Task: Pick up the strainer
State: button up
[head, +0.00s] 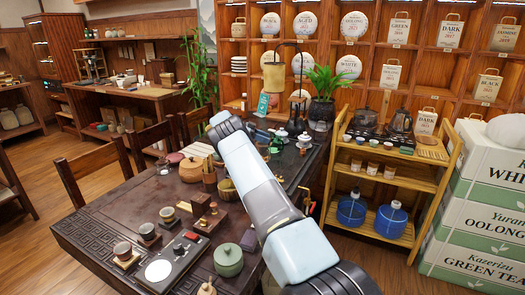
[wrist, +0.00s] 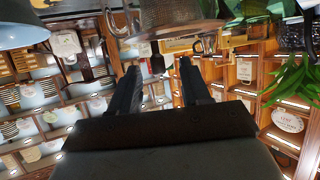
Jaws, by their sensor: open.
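I cannot make out the strainer with certainty in either view; it may be hidden or too small among the tea things. In the wrist view my gripper (wrist: 160,67) is open, its two dark fingers apart with nothing held between them. In the head view my pale arm reaches over the dark carved tea table (head: 92,222), and its links hide part of the tabletop and the gripper's fingers. A brownish translucent vessel or shade (wrist: 180,16) shows at the top of the wrist view, beyond the fingertips; I cannot tell what it is.
A green lidded jar (head: 228,260), several cups on small stands and a dark tray with a white disc (head: 158,270) crowd the front of the table. A potted plant (head: 323,85) stands at the back. A wooden cart (head: 425,185) and stacked tea boxes (head: 480,215) are to the right.

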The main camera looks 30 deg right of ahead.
jog(key=x, duration=0.5)
jog(key=shift+s+d+r, duration=0.1)
jog(key=shift+s+r, duration=0.05)
jog(key=shift+a, duration=0.3)
jog(key=shift+c, duration=1)
grip_shut()
